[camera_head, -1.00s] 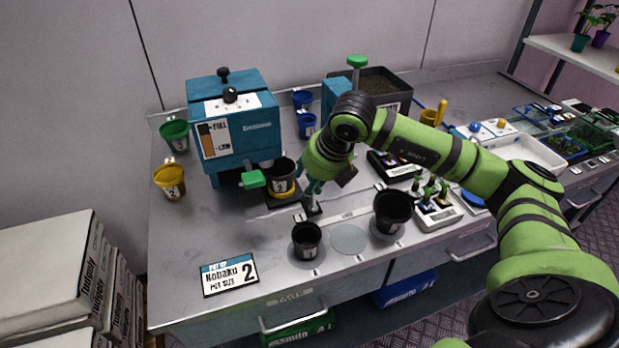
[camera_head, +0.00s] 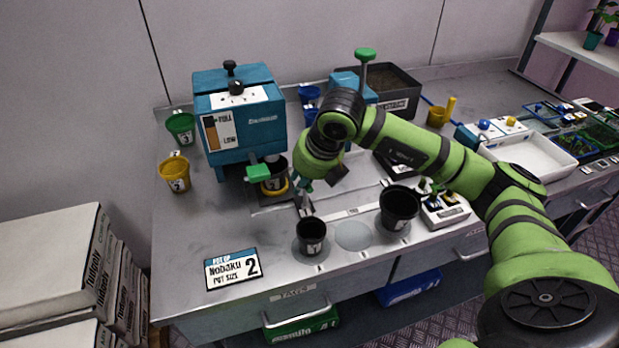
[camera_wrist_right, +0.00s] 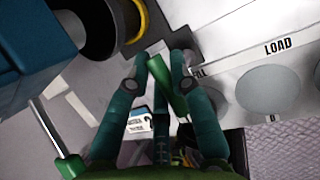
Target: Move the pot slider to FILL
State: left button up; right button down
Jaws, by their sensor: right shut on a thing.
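A black pot (camera_head: 276,173) stands in the slider's yellow ring (camera_head: 276,191), close under the front of the blue dispenser (camera_head: 240,110). The ring and dark pot also show at the top left of the right wrist view, where the yellow ring (camera_wrist_right: 138,18) is cut off by the edge. My right gripper (camera_head: 302,187) is just right of the pot and low over the bench. In the right wrist view its fingers (camera_wrist_right: 160,82) are shut on a green handle (camera_wrist_right: 166,88), the slider's by its position. The handle's link to the ring is hidden. My left gripper is out of view.
A green lever (camera_head: 258,172) sticks out at the dispenser's front. Two black pots (camera_head: 311,236) (camera_head: 399,208) stand at the bench front with a bare disc (camera_head: 352,236) between them. A soil bin (camera_head: 395,92) is behind my arm. The front left bench has free room around the label card (camera_head: 232,268).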

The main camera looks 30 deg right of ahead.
jog(key=shift+a, duration=0.15)
jog(key=c, duration=1.1)
grip_release()
jog(key=shift+a, duration=0.1)
jog(key=shift+r, duration=0.1)
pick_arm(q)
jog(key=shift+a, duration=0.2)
pick_arm(e)
jog(key=v, duration=1.1)
jog(key=shift+s+r, duration=0.15)
jog(key=shift+r, duration=0.25)
